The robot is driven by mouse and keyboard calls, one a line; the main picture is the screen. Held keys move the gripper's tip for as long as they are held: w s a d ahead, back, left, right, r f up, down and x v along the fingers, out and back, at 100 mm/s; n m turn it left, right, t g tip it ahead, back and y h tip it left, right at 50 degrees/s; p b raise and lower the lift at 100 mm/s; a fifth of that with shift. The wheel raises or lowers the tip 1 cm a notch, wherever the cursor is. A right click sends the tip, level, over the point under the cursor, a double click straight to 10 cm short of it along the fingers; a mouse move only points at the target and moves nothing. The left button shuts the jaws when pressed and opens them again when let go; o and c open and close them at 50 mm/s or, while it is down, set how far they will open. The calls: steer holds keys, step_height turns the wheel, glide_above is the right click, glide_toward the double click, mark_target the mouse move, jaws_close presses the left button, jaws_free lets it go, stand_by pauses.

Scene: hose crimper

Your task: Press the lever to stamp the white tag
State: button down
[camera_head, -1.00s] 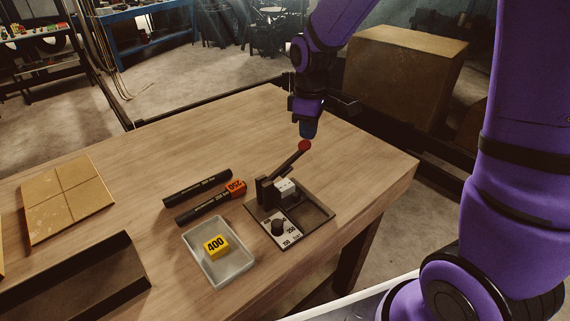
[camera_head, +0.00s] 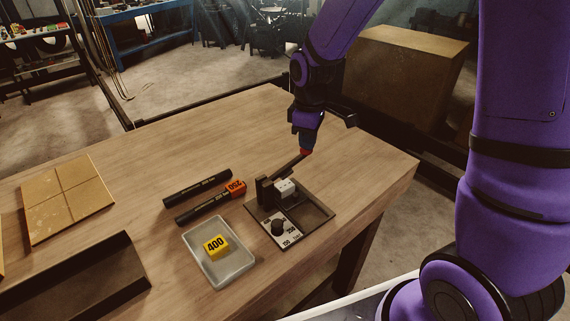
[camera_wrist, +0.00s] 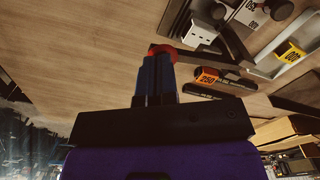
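The dark crimper (camera_head: 264,190) stands on a base plate near the table's right front edge. Its lever (camera_head: 287,166) slopes up to the right and ends in a red knob (camera_head: 306,152). The red knob (camera_wrist: 166,50) also shows in the wrist view, at my fingertips. My gripper (camera_head: 305,147) has its blue fingers together and its tips on the knob from above. The fingers (camera_wrist: 156,72) hide part of the knob in the wrist view. A small white piece (camera_head: 285,187), apparently the tag, sits beside the lever's foot. Any stamp on it is too small to tell.
A black dial (camera_head: 278,227) sits on the base plate. A clear tray (camera_head: 229,273) holds a yellow 400 block (camera_head: 216,247). Two black tubes lie left of the crimper, one with an orange 250 label (camera_head: 236,188). A dark bin (camera_head: 75,285) stands front left.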

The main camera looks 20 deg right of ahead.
steer(key=shift+f, duration=1.45)
steer(key=shift+r, duration=0.1)
step_height(320, 180, up, 13)
stand_by(1.3)
stand_by(0.3)
